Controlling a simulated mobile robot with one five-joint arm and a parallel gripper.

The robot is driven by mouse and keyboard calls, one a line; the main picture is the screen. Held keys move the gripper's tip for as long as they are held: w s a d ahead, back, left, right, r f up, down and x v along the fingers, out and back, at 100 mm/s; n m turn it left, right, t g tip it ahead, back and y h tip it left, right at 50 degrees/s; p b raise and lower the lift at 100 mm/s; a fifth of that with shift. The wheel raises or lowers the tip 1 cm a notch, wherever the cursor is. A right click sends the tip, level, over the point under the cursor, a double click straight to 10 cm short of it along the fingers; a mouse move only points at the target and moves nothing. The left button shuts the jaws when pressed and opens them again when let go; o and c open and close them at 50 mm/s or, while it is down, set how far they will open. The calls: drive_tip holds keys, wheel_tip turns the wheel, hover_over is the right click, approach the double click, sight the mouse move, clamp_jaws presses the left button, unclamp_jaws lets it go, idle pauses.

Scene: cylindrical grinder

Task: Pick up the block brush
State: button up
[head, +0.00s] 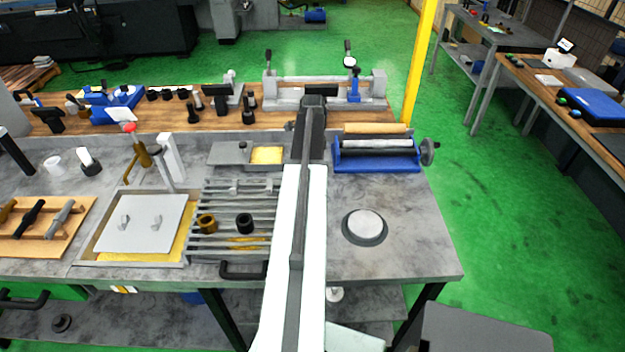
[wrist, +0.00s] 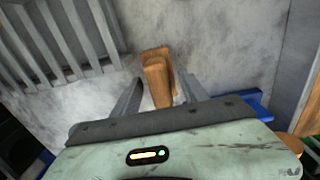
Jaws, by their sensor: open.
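The block brush (wrist: 158,75) shows in the wrist view as a brown wooden block with a narrower raised part, lying on the grey worktop. My gripper (wrist: 160,92) is open, with one finger on each side of the brush's near part. In the head view my arm reaches over the bench and I cannot make out the brush, which may be hidden behind the arm.
A slatted grey rack (head: 232,222) stands left of my arm. A blue tray with rollers (head: 376,163) is to the right, with a hand wheel at its side. A round grey disc (head: 365,226) lies nearer. Bare worktop (head: 415,215) is free at the right.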

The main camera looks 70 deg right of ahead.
drive_tip(key=shift+r, duration=0.1)
drive_tip(key=shift+c, duration=0.6)
clamp_jaws()
wheel_tip(320, 180, up, 10)
drive_tip(key=p, duration=1)
drive_tip(key=shift+r, duration=0.15)
drive_tip(key=c, duration=0.6)
unclamp_jaws()
clamp_jaws()
drive_tip(key=shift+d, duration=0.1)
